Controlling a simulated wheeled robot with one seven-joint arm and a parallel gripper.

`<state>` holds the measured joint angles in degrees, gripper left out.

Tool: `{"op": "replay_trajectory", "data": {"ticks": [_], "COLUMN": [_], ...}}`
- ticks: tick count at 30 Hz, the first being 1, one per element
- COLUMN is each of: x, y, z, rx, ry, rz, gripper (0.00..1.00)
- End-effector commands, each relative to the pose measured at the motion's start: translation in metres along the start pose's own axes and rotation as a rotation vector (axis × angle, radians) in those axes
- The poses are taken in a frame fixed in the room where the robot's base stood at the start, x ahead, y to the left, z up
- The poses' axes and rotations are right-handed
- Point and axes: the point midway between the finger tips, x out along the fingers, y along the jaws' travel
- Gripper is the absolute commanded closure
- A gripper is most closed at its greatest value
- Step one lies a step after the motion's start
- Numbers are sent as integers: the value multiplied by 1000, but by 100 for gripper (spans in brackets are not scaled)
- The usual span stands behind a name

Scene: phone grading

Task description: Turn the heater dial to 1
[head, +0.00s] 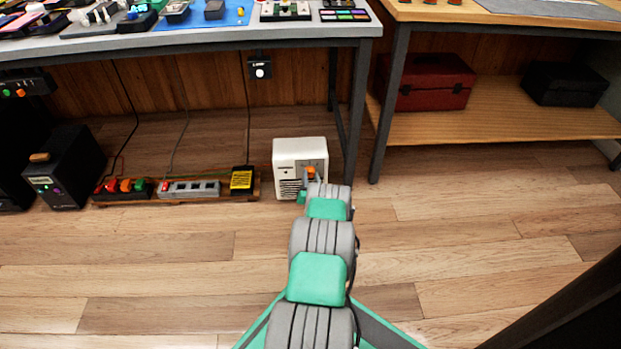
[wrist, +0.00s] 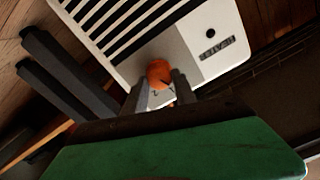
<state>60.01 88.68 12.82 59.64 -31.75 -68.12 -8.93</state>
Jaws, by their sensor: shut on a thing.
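The heater (head: 299,155) is a small white box with a black slotted grille, standing on the floor by the table leg. In the wrist view its white front (wrist: 120,30) is close and tilted, with a dark label at the right. My gripper (wrist: 160,92) is shut on the dial, one grey finger on each side. The dial (head: 311,170) also shows just past my arm's end in the head view. The number it points to cannot be read.
Power strips (head: 188,189) and a yellow-labelled adapter (head: 242,179) lie left of the heater. A dark box (head: 65,165) stands further left. The table leg (head: 362,105) is close on the right. The wooden floor in front is open.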

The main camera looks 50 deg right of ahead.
Motion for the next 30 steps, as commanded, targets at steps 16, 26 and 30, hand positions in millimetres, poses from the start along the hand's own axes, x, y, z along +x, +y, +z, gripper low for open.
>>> {"op": "replay_trajectory", "data": {"ticks": [16,26,30], "x": [-1,-1,-1], "y": [3,3,3], "z": [1,1,1], "rx": [362,420,421], "ry": [0,0,0], "rz": [2,3,3], "gripper": [100,100,100]}}
